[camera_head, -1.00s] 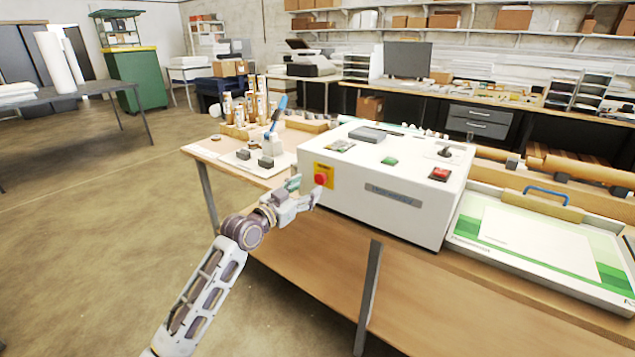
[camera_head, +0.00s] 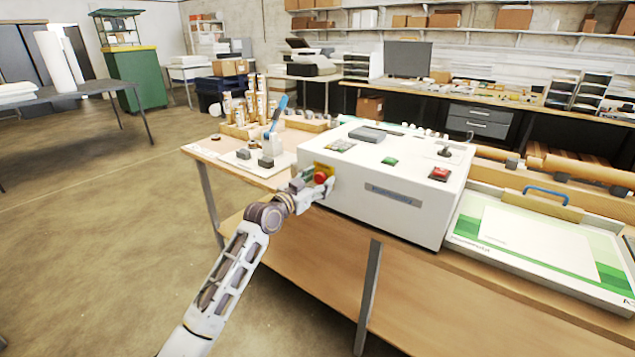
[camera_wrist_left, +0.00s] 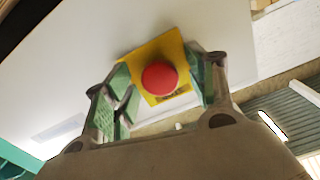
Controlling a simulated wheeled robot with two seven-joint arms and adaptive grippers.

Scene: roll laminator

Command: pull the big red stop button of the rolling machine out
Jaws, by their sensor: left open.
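The big red stop button (camera_head: 320,178) sits on a yellow plate on the front of the white rolling machine (camera_head: 425,215), near its left end. In the left wrist view the red button (camera_wrist_left: 160,78) and its yellow plate (camera_wrist_left: 152,52) lie between the fingers. My left gripper (camera_head: 316,184) is open at the button, one finger on each side of it. In the wrist view, gaps show between the button and the green pads of the left gripper (camera_wrist_left: 160,88). I cannot tell how deep the fingertips reach. My right gripper is not in view.
The machine stands on a wooden table with a dark metal leg (camera_head: 368,295) below. A tray with green-and-white sheets (camera_head: 530,240) lies to the right. A small board with grey blocks and a blue-handled tool (camera_head: 277,115) lies to the left. Floor at the left is free.

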